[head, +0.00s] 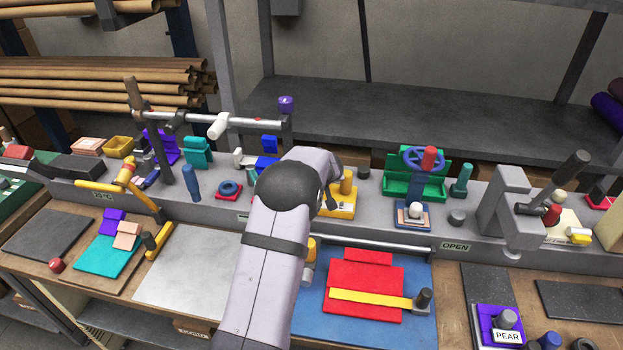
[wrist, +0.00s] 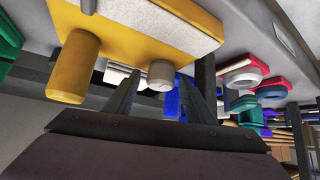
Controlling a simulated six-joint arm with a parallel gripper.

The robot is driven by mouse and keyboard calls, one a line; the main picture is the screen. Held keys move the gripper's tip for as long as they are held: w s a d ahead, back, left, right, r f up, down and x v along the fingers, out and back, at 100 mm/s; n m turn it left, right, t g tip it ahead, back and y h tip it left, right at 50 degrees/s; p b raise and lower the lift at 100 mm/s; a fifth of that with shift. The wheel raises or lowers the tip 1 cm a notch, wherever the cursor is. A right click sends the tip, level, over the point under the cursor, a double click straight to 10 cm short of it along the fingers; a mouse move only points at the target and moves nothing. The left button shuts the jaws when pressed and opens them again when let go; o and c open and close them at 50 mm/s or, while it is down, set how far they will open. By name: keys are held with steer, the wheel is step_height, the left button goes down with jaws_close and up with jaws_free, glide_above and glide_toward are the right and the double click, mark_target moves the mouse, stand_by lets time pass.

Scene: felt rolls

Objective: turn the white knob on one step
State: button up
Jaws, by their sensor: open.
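The white knob (wrist: 161,72) is a short pale cylinder with a small dark mark. It sticks out from a yellow block (wrist: 190,30) that also carries a yellow cylinder (wrist: 78,65). In the wrist view my gripper (wrist: 160,88) is open, with one dark finger on either side of the knob. The fingertips are close to it; I cannot tell whether they touch.
A blue ring on a red base (head: 229,188) lies left of my arm. To the right stand a plate with a white ball (head: 416,209), a green stand with a blue wheel (head: 425,160) and a grey lever fixture (head: 510,205). A blue board (head: 400,335) lies in front.

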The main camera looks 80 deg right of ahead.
steer(key=shift+c, duration=0.3)
steer(key=c, duration=1)
